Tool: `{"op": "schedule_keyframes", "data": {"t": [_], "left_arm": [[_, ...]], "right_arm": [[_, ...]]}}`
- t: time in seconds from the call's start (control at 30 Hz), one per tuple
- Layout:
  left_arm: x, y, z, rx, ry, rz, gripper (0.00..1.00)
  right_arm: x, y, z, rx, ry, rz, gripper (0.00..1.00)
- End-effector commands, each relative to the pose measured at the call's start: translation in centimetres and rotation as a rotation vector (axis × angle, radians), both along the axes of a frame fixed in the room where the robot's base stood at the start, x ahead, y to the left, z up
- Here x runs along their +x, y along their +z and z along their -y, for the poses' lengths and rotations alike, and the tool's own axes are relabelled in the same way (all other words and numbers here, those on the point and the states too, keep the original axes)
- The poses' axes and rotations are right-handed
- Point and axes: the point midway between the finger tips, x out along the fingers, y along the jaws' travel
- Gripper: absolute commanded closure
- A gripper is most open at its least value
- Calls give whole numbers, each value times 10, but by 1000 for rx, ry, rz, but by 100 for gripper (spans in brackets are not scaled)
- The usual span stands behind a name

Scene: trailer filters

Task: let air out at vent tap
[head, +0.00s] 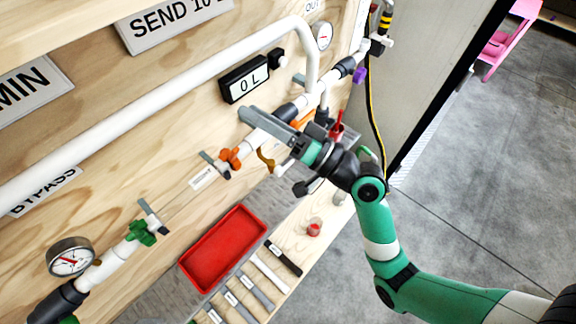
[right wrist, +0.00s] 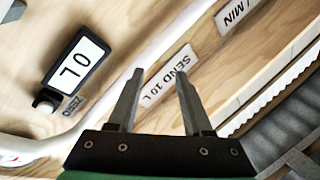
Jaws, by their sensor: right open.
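My right gripper (head: 250,116) reaches in from the lower right, in front of the pipework on the wooden panel. In the right wrist view its two fingers (right wrist: 159,78) are apart with nothing between them. They point at the panel near the "SEND 10 L" sign. Several taps sit on the lower pipe line: a green one (head: 141,231), an orange one (head: 231,157) and a brass-coloured lever (head: 266,159) just below the gripper. I cannot tell which is the vent tap. The gripper hides part of the pipe. My left gripper is not in view.
A white bypass pipe (head: 140,116) crosses the panel. The display (head: 246,80) reads 0 L. A pressure gauge (head: 70,256) is at lower left. A red tray (head: 222,249) and several labelled strips (head: 271,272) lie on the bench below. A yellow-black cable (head: 371,115) hangs at the right.

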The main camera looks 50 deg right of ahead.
Motion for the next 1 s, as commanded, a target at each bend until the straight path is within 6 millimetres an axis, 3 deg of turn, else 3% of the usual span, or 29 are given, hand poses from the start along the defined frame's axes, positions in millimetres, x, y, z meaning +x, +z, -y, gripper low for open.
{"op": "schedule_keyframes", "data": {"t": [0.03,0.1,0.2,0.3,0.43,0.63,0.77,1.0], "left_arm": [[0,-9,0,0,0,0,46],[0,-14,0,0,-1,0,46],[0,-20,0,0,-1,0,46],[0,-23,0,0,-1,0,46],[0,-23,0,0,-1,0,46],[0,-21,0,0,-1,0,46],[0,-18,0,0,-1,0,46],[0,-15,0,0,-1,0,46]], "right_arm": [[-10,-57,23,103,-17,-99,50],[-31,-122,47,274,-38,-209,50],[-68,-194,70,513,-83,-317,50],[-96,-235,79,681,-119,-368,50],[-110,-252,82,762,-137,-384,50],[-102,-250,82,761,-136,-383,50],[-81,-249,80,759,-130,-384,50],[-27,-249,80,757,-130,-383,50]]}}
